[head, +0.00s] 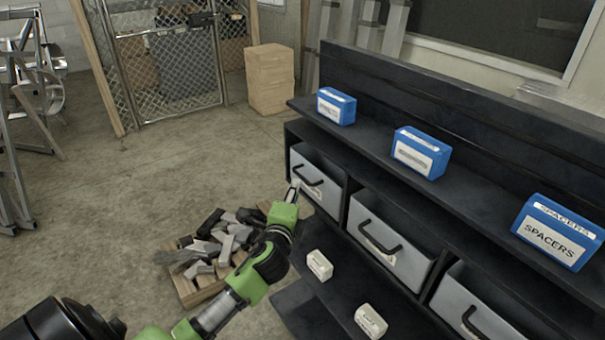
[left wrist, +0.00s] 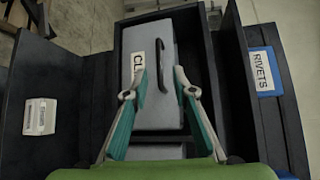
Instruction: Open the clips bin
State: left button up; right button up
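The clips bin is a grey bin with a dark handle and a white label. It sits in the farthest compartment of the black shelf unit in the head view (head: 317,174). In the left wrist view the bin (left wrist: 153,38) has a label reading "CL", the rest covered by a finger. Its handle (left wrist: 191,84) lies by the right-hand finger; contact cannot be told. My left gripper (head: 296,191) is in front of this bin. My right gripper is not in view.
Two more grey bins (head: 388,246) sit nearer in the row. Blue boxes stand on the upper shelf, including spacers (head: 556,232) and rivets (left wrist: 263,69). White boxes (head: 319,265) lie on the lower ledge. A crate of metal scraps (head: 189,291) stands on the floor; floor beyond is clear.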

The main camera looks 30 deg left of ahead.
aim_at(300, 175)
pick_arm(q)
jog(key=x, duration=0.9)
jog(key=shift+w+a+f+p, duration=0.1)
jog(key=shift+w+p, duration=0.25)
jog(key=shift+w, duration=0.1)
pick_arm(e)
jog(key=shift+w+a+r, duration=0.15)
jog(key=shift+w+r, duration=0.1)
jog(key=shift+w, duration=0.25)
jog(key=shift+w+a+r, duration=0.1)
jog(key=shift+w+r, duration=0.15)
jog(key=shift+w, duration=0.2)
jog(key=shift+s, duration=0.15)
pick_arm(q)
grip_shut()
